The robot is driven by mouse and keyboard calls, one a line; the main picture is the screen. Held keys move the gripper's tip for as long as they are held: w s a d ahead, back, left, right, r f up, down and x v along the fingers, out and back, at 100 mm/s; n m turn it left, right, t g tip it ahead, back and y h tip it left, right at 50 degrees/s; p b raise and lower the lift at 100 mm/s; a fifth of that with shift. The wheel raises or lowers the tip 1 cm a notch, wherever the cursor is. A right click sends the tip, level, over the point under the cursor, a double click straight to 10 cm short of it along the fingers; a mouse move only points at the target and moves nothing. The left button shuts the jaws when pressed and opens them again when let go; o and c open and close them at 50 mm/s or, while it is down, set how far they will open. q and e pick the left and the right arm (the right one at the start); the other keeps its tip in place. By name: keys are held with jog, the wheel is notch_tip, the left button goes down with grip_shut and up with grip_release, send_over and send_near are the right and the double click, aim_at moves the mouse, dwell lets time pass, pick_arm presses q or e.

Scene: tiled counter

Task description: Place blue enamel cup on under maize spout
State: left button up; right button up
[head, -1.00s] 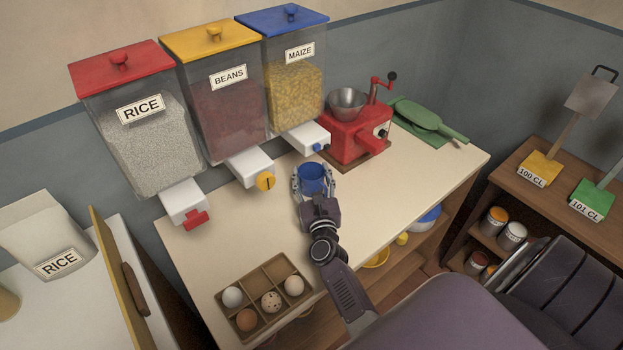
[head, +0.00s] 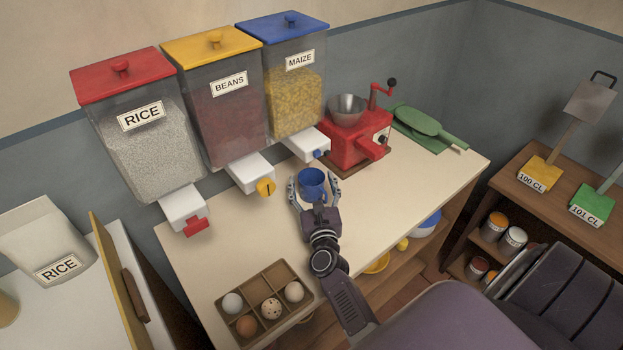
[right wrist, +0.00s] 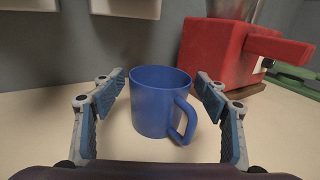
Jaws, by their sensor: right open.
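The blue enamel cup (head: 312,186) stands upright on the counter, a little in front of the white maize spout (head: 306,144) with its blue knob. In the right wrist view the cup (right wrist: 160,103) is in the middle, its handle towards me on the right. My right gripper (head: 315,177) is open, with one finger on each side of the cup. The right wrist view shows gaps between the fingers (right wrist: 160,76) and the cup wall. The maize dispenser (head: 296,95) has a blue lid and yellow grain. My left gripper is not in view.
A red grinder (head: 357,143) stands just right of the maize spout. The beans spout (head: 250,172) and rice spout (head: 184,208) jut out to the left. An egg tray (head: 247,324) lies at the front left. The counter (head: 240,235) between tray and cup is bare.

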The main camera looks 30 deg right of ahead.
jog(key=v, duration=1)
jog(key=shift+s+a, duration=0.15)
jog(key=shift+s, duration=0.25)
dwell(0.7)
